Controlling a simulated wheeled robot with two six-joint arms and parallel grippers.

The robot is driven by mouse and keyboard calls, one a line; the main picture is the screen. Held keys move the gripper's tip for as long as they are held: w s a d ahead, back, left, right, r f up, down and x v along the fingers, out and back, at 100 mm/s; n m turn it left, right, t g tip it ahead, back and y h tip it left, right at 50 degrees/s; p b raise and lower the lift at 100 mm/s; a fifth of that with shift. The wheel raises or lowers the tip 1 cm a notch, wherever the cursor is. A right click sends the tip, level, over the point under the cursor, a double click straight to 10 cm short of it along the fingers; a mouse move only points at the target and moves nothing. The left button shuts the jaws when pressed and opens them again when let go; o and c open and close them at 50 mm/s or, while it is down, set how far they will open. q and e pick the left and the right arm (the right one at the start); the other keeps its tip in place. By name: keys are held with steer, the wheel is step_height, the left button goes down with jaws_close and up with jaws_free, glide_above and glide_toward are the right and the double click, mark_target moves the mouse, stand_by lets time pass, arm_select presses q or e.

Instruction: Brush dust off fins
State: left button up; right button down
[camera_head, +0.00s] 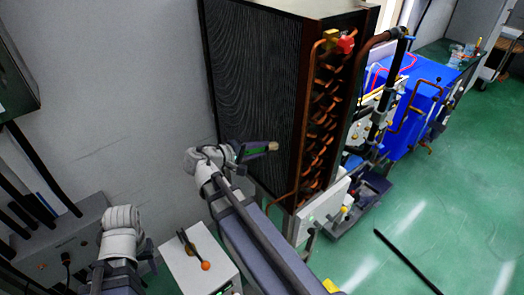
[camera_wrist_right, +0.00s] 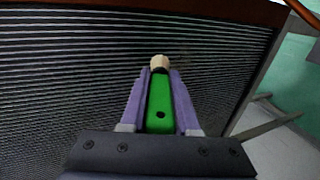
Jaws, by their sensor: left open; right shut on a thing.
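The fins (camera_head: 262,85) form a tall dark panel of fine ridges on the large coil unit. They also fill much of the right wrist view (camera_wrist_right: 60,75). My right gripper (camera_head: 240,151) is shut on a brush with a green handle (camera_wrist_right: 160,105). The brush's pale tip (camera_head: 272,146) points towards the right in the head view, in front of the lower fins. I cannot tell whether the tip touches them. My left gripper (camera_head: 147,255) is low at the left, away from the fins, open, its fingers partly hidden.
Curved copper pipes (camera_head: 322,120) run along the unit's right side. Blue equipment (camera_head: 415,95) stands behind at the right.

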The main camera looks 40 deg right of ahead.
steer(key=shift+w, duration=0.1)
steer(key=shift+w, duration=1.7)
steer(key=w, duration=0.3)
steer(key=shift+w+a, duration=0.25)
steer(key=shift+w, duration=0.1)
steer(key=a, duration=0.6)
steer(key=shift+s, duration=0.3)
steer(key=shift+a, duration=0.1)
